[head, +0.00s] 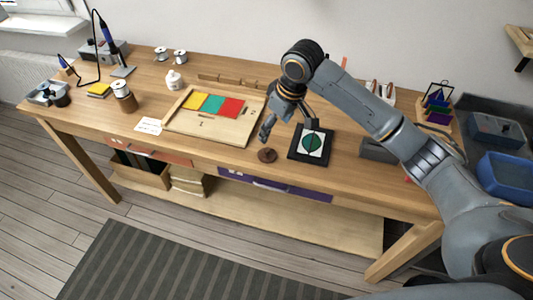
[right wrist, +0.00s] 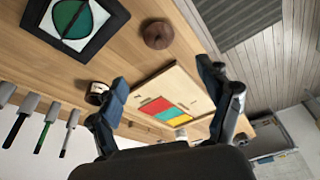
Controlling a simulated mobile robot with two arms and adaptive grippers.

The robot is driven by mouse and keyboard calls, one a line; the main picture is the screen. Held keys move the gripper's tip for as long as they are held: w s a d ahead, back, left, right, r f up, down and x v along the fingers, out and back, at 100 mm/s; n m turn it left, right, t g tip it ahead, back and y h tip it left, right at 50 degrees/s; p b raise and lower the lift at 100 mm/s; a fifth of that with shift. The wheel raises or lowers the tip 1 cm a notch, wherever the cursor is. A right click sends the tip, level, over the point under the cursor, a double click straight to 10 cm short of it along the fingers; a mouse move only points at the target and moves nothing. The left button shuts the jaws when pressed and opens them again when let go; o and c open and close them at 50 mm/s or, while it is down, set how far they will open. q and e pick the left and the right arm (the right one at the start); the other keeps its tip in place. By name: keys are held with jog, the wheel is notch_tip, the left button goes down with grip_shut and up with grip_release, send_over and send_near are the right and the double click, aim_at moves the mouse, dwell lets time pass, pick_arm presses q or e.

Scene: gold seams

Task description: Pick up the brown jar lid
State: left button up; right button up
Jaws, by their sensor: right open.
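The brown jar lid (head: 267,156) lies on the wooden table near its front edge, left of the black square frame. In the right wrist view, the round brown lid (right wrist: 158,35) shows beyond my fingertips, with a small raised knob or dip at its middle. My right gripper (head: 289,128) is open and empty above the table, with its fingers spread. My left gripper is not in view.
A black frame with a green disc (head: 325,157) lies just right of the lid. A wooden board (head: 190,130) with yellow, green and red tiles is to its left. Blue bin (head: 505,178) is at far right.

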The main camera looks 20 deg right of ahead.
send_over(267, 149)
jog(key=f, duration=0.6)
jog(key=shift+s+d+f, duration=0.15)
jog(key=shift+s+d, duration=0.2)
jog(key=shift+s, duration=0.05)
jog(key=p+x, duration=0.1)
jog(key=x, duration=0.3)
jog(key=shift+s+f+p, duration=0.1)
jog(key=shift+s+p, duration=0.05)
jog(key=shift+p, duration=0.15)
jog(key=shift+f, duration=0.6)
jog(key=c, duration=1)
